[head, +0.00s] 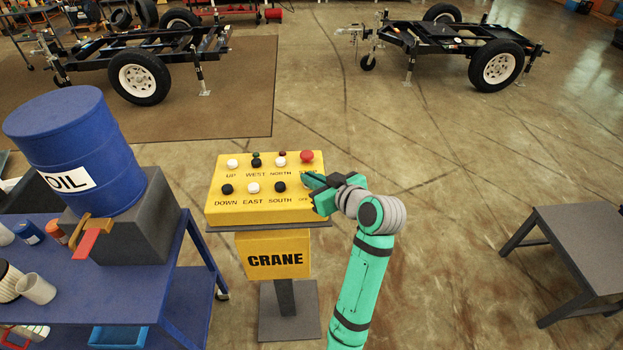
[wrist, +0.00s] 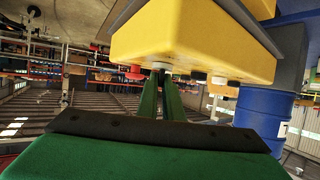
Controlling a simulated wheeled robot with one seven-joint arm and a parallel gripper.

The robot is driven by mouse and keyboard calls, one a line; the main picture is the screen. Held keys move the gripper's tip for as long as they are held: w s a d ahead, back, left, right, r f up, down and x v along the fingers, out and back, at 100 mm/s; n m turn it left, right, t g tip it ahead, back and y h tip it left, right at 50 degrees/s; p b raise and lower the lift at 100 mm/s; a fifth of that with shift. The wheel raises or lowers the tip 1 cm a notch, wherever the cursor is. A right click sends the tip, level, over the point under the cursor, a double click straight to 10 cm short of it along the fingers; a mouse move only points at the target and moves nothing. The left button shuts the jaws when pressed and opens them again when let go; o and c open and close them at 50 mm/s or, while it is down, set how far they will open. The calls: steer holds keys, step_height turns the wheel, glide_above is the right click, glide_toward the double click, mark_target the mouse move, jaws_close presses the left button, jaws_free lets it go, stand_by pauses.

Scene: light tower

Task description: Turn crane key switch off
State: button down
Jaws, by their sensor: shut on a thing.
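The yellow crane control box (head: 242,212) stands on a post in the middle of the head view, with rows of black and white buttons and a red button (head: 307,157) at its top right. My gripper (head: 310,183) is at the lower right of the panel, where the key switch label partly shows. Its green fingers cover the key switch in the head view. In the wrist view my gripper (wrist: 161,78) is shut on a small dark part at the yellow box (wrist: 190,42), which fits the key switch. The switch's position cannot be read.
A blue bench (head: 110,290) with a blue oil drum (head: 75,140) stands at the left. A grey table (head: 575,232) is at the right. Two trailer frames stand on the floor behind. Open floor lies around the crane post.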

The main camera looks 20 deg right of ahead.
steer(key=c, duration=1.9)
jaws_free()
steer(key=v, duration=1)
steer(key=shift+s+d+r, duration=0.1)
steer(key=shift+s+r, duration=0.1)
steer(key=shift+s, duration=0.1)
